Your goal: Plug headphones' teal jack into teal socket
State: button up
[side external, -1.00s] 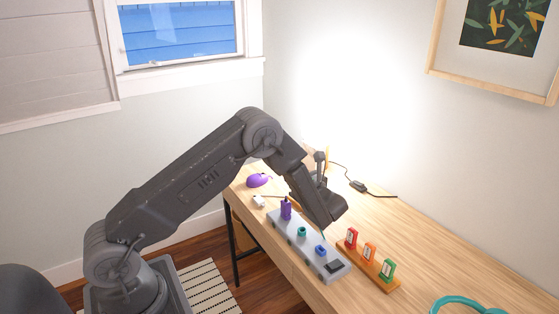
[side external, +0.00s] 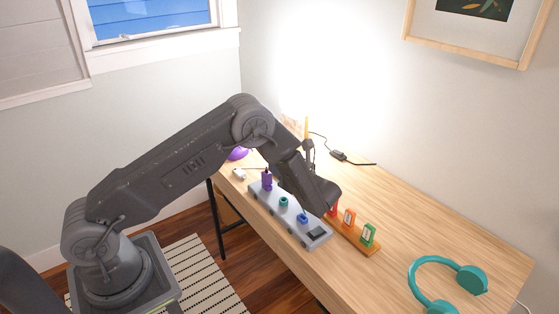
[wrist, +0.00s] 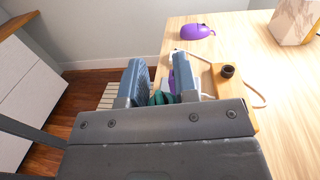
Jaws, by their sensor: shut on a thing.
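The teal headphones (side external: 475,279) lie on the right of the desk in the side view. The teal socket (side external: 283,202) is on the grey socket strip (side external: 258,198), between a purple plug or socket (side external: 267,182) and a blue socket (side external: 303,218). My gripper (wrist: 160,72) is over the strip. In the wrist view its two blue-grey fingers stand either side of a teal ribbed piece (wrist: 160,98), which looks like the teal jack. My arm hides the fingertips and most of the jack in the side view.
The right of the desk is mostly clear.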

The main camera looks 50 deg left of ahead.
jog(key=shift+f, duration=1.85)
jog(key=shift+f, duration=1.35)
jog(key=o, duration=1)
jog(key=d, duration=0.4)
jog(key=w+d, duration=0.1)
jog(key=d, duration=0.4)
jog(key=w+d, duration=0.1)
jog(key=d, duration=0.3)
jog(key=shift+d, duration=0.35)
